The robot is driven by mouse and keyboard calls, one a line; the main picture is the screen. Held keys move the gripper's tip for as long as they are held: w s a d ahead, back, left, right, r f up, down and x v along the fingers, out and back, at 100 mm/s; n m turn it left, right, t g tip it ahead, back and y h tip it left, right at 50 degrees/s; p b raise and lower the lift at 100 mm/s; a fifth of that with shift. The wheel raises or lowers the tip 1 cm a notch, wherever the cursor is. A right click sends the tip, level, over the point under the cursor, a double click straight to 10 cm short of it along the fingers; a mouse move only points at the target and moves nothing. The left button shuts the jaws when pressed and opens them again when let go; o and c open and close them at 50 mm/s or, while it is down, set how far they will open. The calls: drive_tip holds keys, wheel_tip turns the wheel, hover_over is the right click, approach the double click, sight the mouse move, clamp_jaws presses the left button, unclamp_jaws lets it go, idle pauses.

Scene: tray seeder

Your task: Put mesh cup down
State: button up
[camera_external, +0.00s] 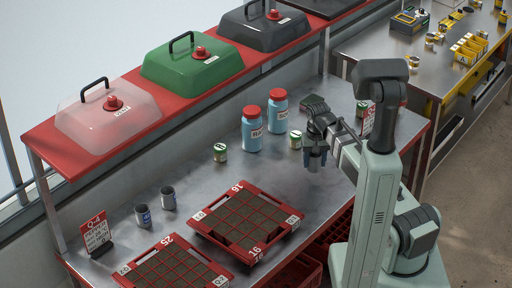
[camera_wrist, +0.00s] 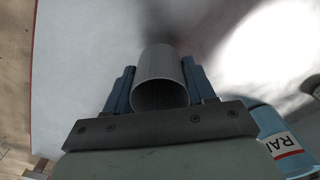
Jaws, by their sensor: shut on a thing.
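The mesh cup (camera_wrist: 160,82) is a plain grey open cylinder in the wrist view. It sits between the two blue fingers of my gripper (camera_wrist: 158,88), which are shut on its sides. In the external view my gripper (camera_external: 316,158) points down over the right half of the metal bench, right of the blue bottles. The cup is hard to make out there among the dark fingers. I cannot tell from these views whether its base touches the bench.
Two blue bottles with red lids (camera_external: 252,130) (camera_external: 278,112) stand left of my gripper. Two dark cups (camera_external: 143,216) (camera_external: 168,198), red seed trays (camera_external: 245,222) and a red sign (camera_external: 96,234) are further left. Bench between cups and bottles is mostly clear.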

drive_tip(key=shift+r, duration=3.05)
drive_tip(key=shift+a, duration=0.1)
drive_tip(key=s+a+n, duration=0.1)
drive_tip(key=a, duration=1)
drive_tip(key=s+a+n, duration=0.2)
drive_tip(key=a, duration=0.9)
drive_tip(key=s+a+n, duration=0.1)
drive_tip(key=a+n, duration=0.1)
drive_tip(key=a, duration=0.9)
drive_tip(key=shift+s+a+f, duration=0.15)
drive_tip(key=shift+s+a, duration=0.05)
drive_tip(key=w+a, duration=0.4)
drive_tip(key=a, duration=0.2)
drive_tip(key=shift+w+r, duration=0.25)
drive_tip(key=shift+f+m, duration=0.3)
drive_tip(key=shift+f, duration=4.7)
drive_tip(key=shift+f, duration=0.1)
